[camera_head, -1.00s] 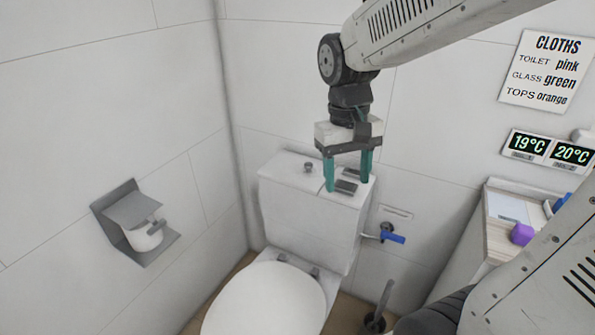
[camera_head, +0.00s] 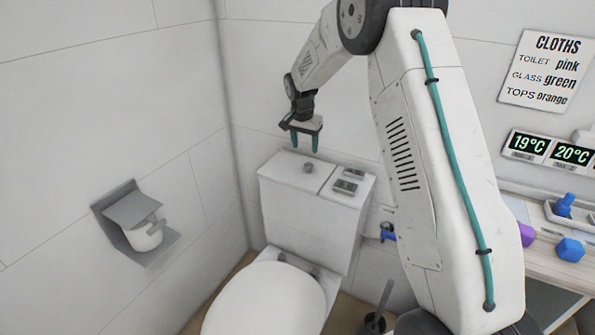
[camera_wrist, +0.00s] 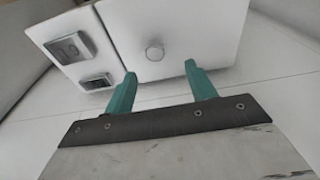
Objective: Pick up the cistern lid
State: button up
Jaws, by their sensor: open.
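The cistern lid (camera_head: 284,169) is a white slab with a small round grey knob (camera_head: 308,167). It lies flat on top of the white cistern (camera_head: 302,217), left of a panel with two flush buttons (camera_head: 347,183). The lid (camera_wrist: 205,28) and knob (camera_wrist: 155,53) also show in the wrist view. My gripper (camera_head: 304,144) has teal fingers pointing down, open and empty, above the back part of the lid and apart from the knob. In the wrist view, the fingertips of my gripper (camera_wrist: 160,73) stand either side of the knob's line, short of it.
The closed toilet seat (camera_head: 265,302) is below the cistern. A paper holder (camera_head: 130,220) is on the left wall. A blue-handled valve (camera_head: 388,233) and a brush (camera_head: 378,318) are at right. A counter (camera_head: 560,270) holds blue and purple items.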

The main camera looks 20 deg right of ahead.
aim_at(309, 164)
jog(key=f, duration=0.2)
jog(key=d+f, duration=0.1)
jog(key=f, duration=0.4)
jog(key=shift+w+d+f, duration=0.1)
jog(key=shift+d+f, duration=0.2)
jog(key=shift+f, duration=0.05)
grip_shut()
jog(key=shift+r, duration=0.1)
dwell(0.9)
